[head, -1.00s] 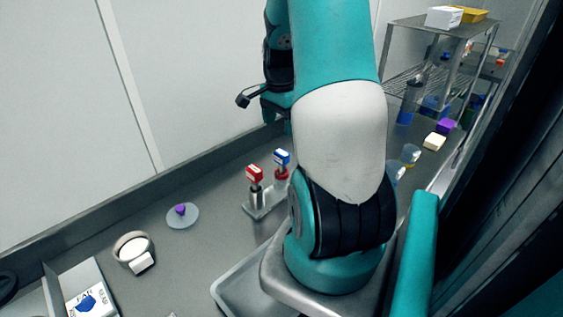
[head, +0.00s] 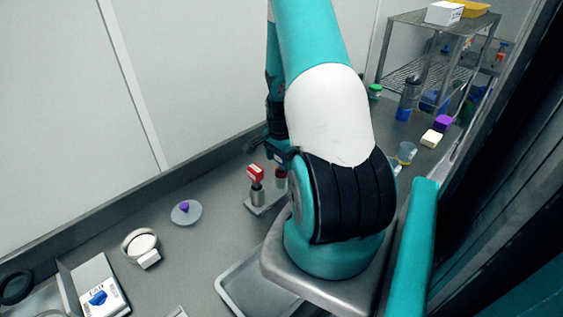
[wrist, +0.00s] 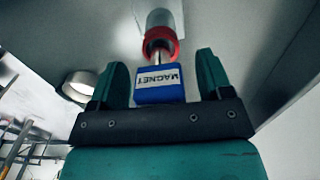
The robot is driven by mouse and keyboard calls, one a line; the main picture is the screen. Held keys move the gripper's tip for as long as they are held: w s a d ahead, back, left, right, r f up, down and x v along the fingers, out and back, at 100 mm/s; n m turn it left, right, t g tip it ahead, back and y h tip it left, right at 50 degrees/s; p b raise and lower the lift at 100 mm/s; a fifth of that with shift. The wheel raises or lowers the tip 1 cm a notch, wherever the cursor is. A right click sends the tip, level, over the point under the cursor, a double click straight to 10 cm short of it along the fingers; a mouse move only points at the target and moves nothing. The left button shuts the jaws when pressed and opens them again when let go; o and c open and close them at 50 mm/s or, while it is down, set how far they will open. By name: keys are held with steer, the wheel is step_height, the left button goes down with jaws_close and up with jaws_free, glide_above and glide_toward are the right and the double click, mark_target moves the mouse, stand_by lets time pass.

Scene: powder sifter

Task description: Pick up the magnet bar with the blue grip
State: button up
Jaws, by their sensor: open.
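The blue block lies between my gripper's two teal fingers (wrist: 161,68), with a visible gap on each side. Beyond it are a thin rod, a red collar (wrist: 160,45) and a metal sleeve. My gripper is open. A magnet bar with a red grip (head: 256,172) stands to the left on the same metal base (head: 262,207).
A clear disc with a purple knob (head: 185,210), a round sieve (head: 139,244) and a white box (head: 103,292) lie to the left. A metal tray (head: 243,290) is in front. A wire shelf (head: 425,20) stands at the back right.

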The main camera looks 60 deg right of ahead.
steer(key=c, duration=1.2)
steer(key=shift+r, duration=0.1)
